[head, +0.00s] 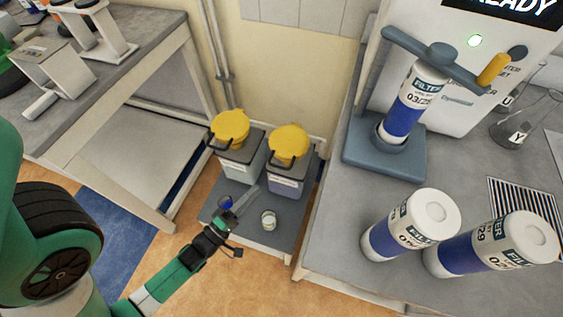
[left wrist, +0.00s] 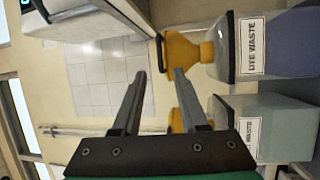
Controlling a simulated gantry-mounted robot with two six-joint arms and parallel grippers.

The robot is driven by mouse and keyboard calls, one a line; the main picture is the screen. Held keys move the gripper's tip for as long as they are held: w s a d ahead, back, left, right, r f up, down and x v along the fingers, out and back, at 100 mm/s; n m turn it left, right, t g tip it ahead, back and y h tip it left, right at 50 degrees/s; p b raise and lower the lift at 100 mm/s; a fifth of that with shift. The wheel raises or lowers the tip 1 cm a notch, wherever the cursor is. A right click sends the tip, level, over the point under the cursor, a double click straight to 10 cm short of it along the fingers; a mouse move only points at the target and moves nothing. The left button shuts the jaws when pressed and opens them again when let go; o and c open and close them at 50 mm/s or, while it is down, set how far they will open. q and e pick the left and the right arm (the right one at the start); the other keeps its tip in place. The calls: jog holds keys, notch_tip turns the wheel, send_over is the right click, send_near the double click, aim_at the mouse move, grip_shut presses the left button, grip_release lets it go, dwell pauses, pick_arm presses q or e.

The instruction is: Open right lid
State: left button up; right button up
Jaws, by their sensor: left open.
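Two waste containers stand side by side on a low grey platform in the head view. The right container (head: 286,179) holds purplish liquid and has a yellow lid (head: 288,141) with a dark handle at its front; the lid looks shut. In the left wrist view this lid (left wrist: 182,48) shows at the top, its dark handle (left wrist: 161,52) near the fingertips. The left container (head: 238,166) has a similar yellow lid (head: 230,125). My left gripper (head: 243,200) is open and empty in front of the containers; its jaws (left wrist: 160,73) appear apart from the handle. My right gripper is not in view.
A small glass jar (head: 268,219) and a blue cup (head: 225,203) stand on the platform near my left gripper. A bench with filter cylinders (head: 412,222) and a press (head: 402,110) is at right. Another bench (head: 105,75) is at left.

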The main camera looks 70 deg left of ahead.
aim_at(280, 166)
pick_arm(q)
jog(key=b+x, duration=0.2)
jog(key=x, duration=0.9)
jog(key=shift+w+b, duration=0.35)
jog(key=shift+w, duration=0.1)
grip_shut()
dwell(0.6)
